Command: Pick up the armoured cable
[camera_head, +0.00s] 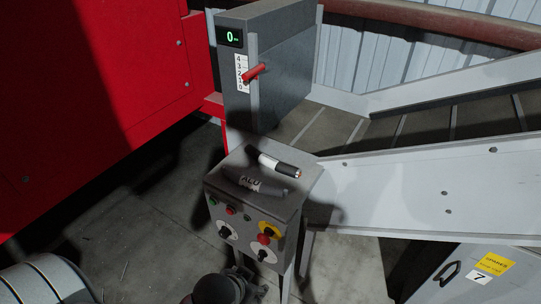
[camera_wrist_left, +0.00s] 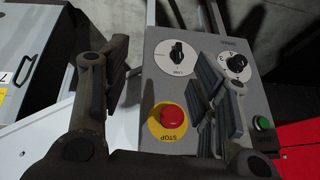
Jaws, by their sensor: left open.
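A short black cable piece with a pale band and a copper-coloured end (camera_head: 279,165), which looks like the armoured cable, lies on top of the grey control box (camera_head: 224,189). A darker piece marked ALU (camera_head: 255,185) lies in front of it. My left gripper (camera_head: 245,279) is low in front of the box's button panel, apart from both pieces. In the left wrist view my left gripper (camera_wrist_left: 163,88) is open and empty, its fingers spread before the panel. No cable shows in that view. My right gripper is not in view.
The panel carries a red stop button (camera_head: 264,239) and several knobs. A grey cabinet with a red lever (camera_head: 255,72) stands behind the box. A white conveyor side (camera_head: 430,190) runs right, and a red machine (camera_head: 90,90) fills the left.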

